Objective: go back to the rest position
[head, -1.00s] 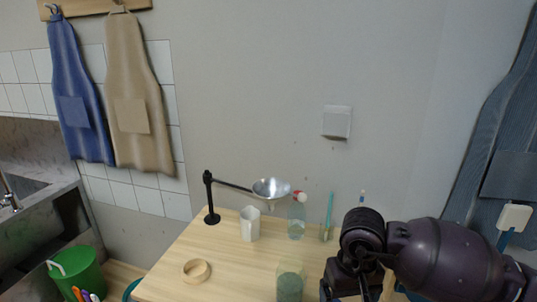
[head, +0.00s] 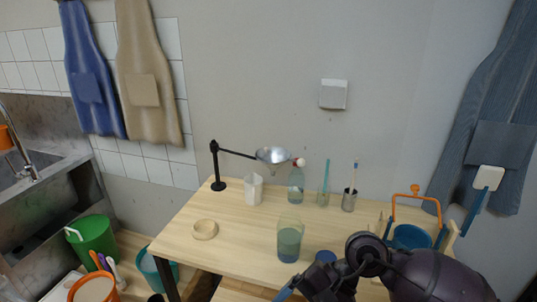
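My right arm comes in from the lower right over the table's front right part. Its dark wrist and hand (head: 328,284) are at the bottom edge of the head view, near a small blue round thing (head: 325,257). The fingertips are hidden or cut off, so I cannot tell whether this gripper is open or holds anything. A blue strip (head: 287,288) shows beside the hand; I cannot tell whether they touch. My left gripper and arm are not in view.
A blue bucket (head: 410,238) stands right.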

